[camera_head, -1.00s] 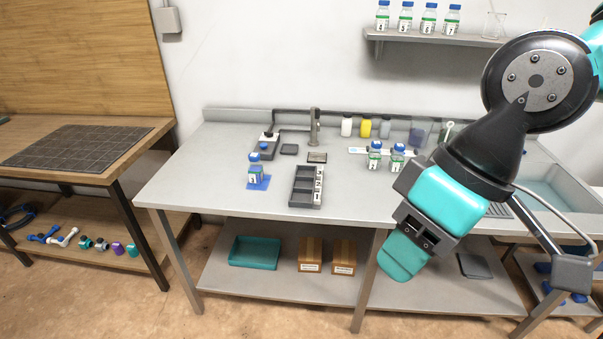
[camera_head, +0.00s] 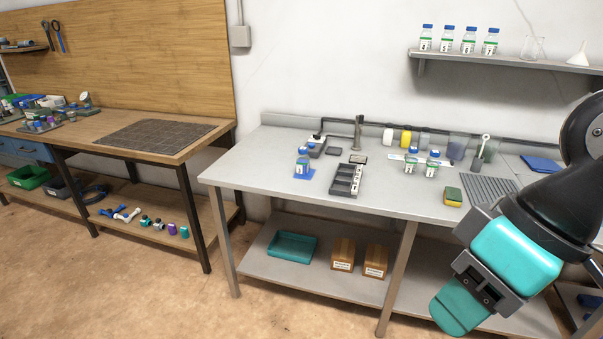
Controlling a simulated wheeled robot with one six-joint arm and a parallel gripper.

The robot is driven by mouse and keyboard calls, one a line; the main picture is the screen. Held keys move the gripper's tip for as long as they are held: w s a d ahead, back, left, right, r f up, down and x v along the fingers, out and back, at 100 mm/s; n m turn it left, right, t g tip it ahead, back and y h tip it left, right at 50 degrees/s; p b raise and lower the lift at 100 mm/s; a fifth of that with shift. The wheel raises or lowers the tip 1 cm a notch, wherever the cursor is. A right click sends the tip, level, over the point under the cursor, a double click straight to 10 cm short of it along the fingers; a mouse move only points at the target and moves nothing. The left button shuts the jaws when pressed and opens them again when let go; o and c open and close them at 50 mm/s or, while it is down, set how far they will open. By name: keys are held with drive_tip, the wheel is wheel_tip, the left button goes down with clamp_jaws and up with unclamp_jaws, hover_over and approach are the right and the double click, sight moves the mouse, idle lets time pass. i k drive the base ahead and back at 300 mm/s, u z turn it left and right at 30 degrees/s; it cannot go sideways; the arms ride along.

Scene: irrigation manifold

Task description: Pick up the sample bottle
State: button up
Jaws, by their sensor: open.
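Several sample bottles with blue caps and white-and-green labels are in view. One sample bottle (camera_head: 302,164) stands on a small blue mat (camera_head: 304,174) at the left of the steel bench. Two more bottles, a left one (camera_head: 411,163) and a right one (camera_head: 433,164), stand close together mid-bench. Several others (camera_head: 448,41), labelled 4 to 7, stand in a row on the wall shelf. My gripper (camera_head: 455,318) hangs at the lower right, in front of the bench and apart from every bottle. Its fingertips are partly hidden by its own body, and I see nothing held.
A dark compartment rack (camera_head: 346,179) lies on the steel bench (camera_head: 260,158) beside the blue mat. A sponge (camera_head: 453,197) and a drying grid (camera_head: 490,189) are further right. A tap (camera_head: 358,133) rises at the back.

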sight(303, 161)
drive_tip(key=u, duration=0.6)
drive_tip(key=i, duration=0.55)
drive_tip(key=u, duration=0.8)
drive_tip(key=i, duration=1.5)
drive_tip(key=z, duration=0.95)
drive_tip(key=i, duration=0.55)
drive_tip(key=z, duration=0.4)
